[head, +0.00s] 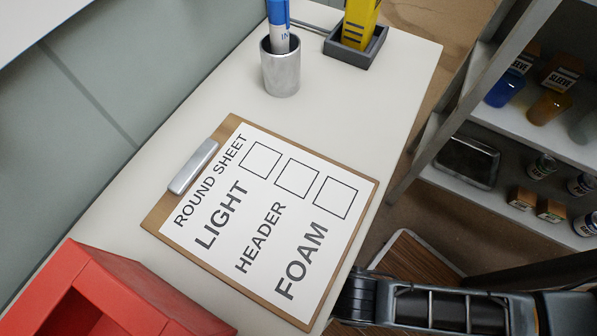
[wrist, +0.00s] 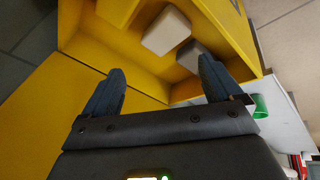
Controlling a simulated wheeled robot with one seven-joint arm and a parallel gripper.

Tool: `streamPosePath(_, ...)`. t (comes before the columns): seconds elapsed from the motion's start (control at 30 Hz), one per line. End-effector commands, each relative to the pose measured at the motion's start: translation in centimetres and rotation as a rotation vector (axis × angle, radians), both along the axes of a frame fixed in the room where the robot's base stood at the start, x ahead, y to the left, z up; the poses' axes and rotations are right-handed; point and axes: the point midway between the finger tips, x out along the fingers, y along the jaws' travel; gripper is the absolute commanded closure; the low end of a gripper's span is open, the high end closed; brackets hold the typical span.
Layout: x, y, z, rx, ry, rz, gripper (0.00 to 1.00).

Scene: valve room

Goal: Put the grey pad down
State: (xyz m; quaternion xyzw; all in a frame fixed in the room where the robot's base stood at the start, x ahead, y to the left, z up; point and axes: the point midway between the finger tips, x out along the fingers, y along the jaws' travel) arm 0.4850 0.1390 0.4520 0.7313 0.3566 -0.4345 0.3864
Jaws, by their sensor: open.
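In the wrist view, my gripper (wrist: 162,70) is open, with its two dark fingers spread wide and nothing seen between them. It is at the mouth of a yellow bin (wrist: 95,52). A small grey block (wrist: 192,54), which looks like the grey pad, lies inside the bin, just beyond the right fingertip. The finger partly overlaps it in the picture, and I cannot tell whether they touch. A pale beige block (wrist: 167,30) lies beside it. The head view shows neither the bin nor the fingers.
In the head view, a clipboard (head: 160,228) lies on the white table (head: 330,100). A metal cup (head: 281,70) with a blue marker, a grey holder (head: 355,50) and a red box (head: 120,290) stand there. A shelf (head: 470,190) is at right. The wrist view shows a green object (wrist: 260,106).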

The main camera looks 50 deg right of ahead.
Motion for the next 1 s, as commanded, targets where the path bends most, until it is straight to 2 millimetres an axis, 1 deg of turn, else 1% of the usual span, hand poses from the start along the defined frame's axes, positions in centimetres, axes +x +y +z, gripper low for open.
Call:
streamPosePath(0.03,-0.8,-1.5,1.2,0.051,-0.033,-0.078,0.08)
streamPosePath(0.07,-1.0,-2.2,2.1,0.084,-0.057,-0.125,0.08)
streamPosePath(0.17,-1.8,-4.4,5.5,0.194,-0.147,-0.274,0.08)
streamPosePath(0.27,-2.6,-6.6,9.6,0.301,-0.244,-0.417,0.08)
streamPosePath(0.3,-3.0,-7.4,11.4,0.343,-0.285,-0.471,0.08)
streamPosePath(0.37,-3.5,-8.6,14.3,0.405,-0.347,-0.55,0.08)
streamPosePath(0.4,-3.9,-9.4,16.3,0.446,-0.391,-0.601,0.08)
streamPosePath(0.47,-4.4,-10.5,19.4,0.505,-0.457,-0.672,0.08)
streamPosePath(0.5,-4.8,-11.2,21.5,0.542,-0.499,-0.714,0.08)
streamPosePath(0.6,-5.5,-12.5,26.0,0.623,-0.595,-0.797,0.08)
streamPosePath(0.63,-5.6,-12.8,27.2,0.643,-0.619,-0.815,0.08)
streamPosePath(0.7,-5.9,-13.4,29.3,0.679,-0.664,-0.845,0.08)
streamPosePath(0.8,-6.2,-13.8,31.0,0.709,-0.701,-0.867,0.08)
streamPosePath(0.9,-6.3,-13.9,31.7,0.722,-0.715,-0.877,0.08)
streamPosePath(1.0,-6.2,-13.9,31.8,0.724,-0.718,-0.878,0.08)
